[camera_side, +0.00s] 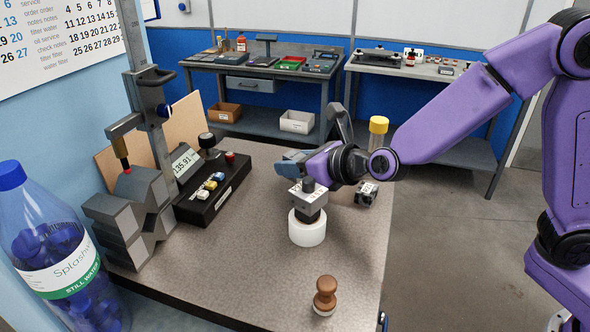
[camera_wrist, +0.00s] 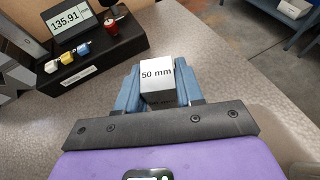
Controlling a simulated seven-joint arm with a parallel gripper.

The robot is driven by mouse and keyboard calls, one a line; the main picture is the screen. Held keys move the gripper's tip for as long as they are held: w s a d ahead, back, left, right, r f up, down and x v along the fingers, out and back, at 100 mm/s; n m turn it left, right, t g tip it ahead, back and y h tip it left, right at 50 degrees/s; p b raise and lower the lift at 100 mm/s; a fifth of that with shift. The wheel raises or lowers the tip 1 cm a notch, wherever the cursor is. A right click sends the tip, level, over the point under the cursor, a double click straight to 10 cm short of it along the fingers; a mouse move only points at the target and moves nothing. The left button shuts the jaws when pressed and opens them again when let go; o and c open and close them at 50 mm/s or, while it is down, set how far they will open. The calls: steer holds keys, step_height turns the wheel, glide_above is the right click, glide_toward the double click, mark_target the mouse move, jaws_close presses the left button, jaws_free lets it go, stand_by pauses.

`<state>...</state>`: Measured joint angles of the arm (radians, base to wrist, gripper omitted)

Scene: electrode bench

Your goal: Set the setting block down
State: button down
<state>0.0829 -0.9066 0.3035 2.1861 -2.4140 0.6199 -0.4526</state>
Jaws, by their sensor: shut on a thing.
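The setting block (camera_wrist: 158,70), a pale cube marked "50 mm", sits between the two blue-grey fingers of my gripper (camera_wrist: 157,86) in the wrist view. The fingers are shut on its sides and its marked face is turned to the camera. In the side view my gripper (camera_side: 289,166) is over the middle-back of the speckled table (camera_side: 260,285). I cannot pick out the block there; the fingers seem to hide it. Whether its underside touches the table cannot be told.
A grey labelled holder (camera_side: 309,197) on a white round base (camera_side: 307,231) stands just in front of my gripper. A dark labelled block (camera_side: 366,194) lies to its right. A readout console (camera_side: 212,204) stands left. A wooden-handled stamp (camera_side: 325,290) stands near the front.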

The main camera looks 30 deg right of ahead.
steer(key=shift+f, duration=0.75)
steer(key=shift+f, duration=0.2)
steer(key=c, duration=0.7)
jaws_free()
steer(key=shift+r, duration=0.25)
steer(key=v, duration=1.2)
steer(key=shift+d+f, duration=0.1)
steer(key=shift+f, duration=0.05)
